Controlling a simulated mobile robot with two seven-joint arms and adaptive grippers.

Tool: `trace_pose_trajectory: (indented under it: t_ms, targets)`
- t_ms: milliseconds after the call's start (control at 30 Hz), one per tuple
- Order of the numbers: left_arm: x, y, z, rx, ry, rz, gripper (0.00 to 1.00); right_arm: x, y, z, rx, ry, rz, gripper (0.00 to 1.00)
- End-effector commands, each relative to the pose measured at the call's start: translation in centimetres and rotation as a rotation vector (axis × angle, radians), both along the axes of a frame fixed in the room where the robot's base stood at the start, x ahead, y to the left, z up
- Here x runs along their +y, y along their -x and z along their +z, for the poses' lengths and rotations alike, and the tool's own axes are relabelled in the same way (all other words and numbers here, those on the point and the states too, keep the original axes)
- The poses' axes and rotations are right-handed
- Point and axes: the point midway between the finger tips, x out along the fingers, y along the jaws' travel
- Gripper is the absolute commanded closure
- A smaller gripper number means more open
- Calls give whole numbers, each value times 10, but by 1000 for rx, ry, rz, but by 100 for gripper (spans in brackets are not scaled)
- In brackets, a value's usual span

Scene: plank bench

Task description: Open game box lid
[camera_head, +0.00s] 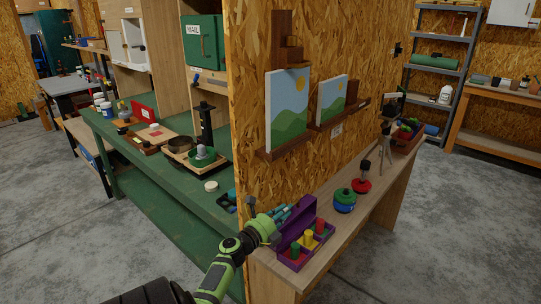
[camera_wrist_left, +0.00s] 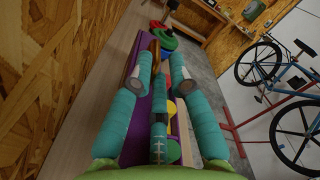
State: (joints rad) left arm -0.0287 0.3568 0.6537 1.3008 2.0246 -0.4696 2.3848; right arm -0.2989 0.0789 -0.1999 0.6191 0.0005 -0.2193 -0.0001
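The purple game box (camera_head: 291,262) stands on the wooden bench right of the plywood wall. Its purple lid (camera_head: 297,222) is raised, standing roughly upright along the box's back side. Red, yellow and green pegs show in the box. My left gripper (camera_head: 285,213) is at the lid, close to its upper left edge; I cannot tell whether it touches. In the left wrist view the teal fingers (camera_wrist_left: 160,84) are spread apart, with purple lid (camera_wrist_left: 131,130) and box colours behind them. Nothing is clearly gripped. My right gripper is not in view.
Further along the bench (camera_head: 378,212) stand a green-and-blue round object (camera_head: 344,201), a red-based object (camera_head: 362,184) and a wooden crate (camera_head: 407,141). The plywood wall (camera_head: 335,170) rises close to the left gripper. A green bench (camera_head: 160,175) with several items lies left.

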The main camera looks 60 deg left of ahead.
Motion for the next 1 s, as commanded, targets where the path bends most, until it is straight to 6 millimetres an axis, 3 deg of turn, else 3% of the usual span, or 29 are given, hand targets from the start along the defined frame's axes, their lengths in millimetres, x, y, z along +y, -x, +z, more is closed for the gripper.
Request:
trace_pose_trajectory:
  t_ms: [33, 300, 500, 1000]
  targets:
    - [-3, 13, -9, 16, 5, 2, 79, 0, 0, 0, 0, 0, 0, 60]
    - [-14, 70, -7, 12, 4, 5, 79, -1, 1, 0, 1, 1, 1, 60]
    - [-19, 98, -3, 5, 1, 6, 79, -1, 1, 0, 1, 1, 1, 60]
    - [-20, 106, -2, 2, -1, 5, 79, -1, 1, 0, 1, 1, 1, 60]
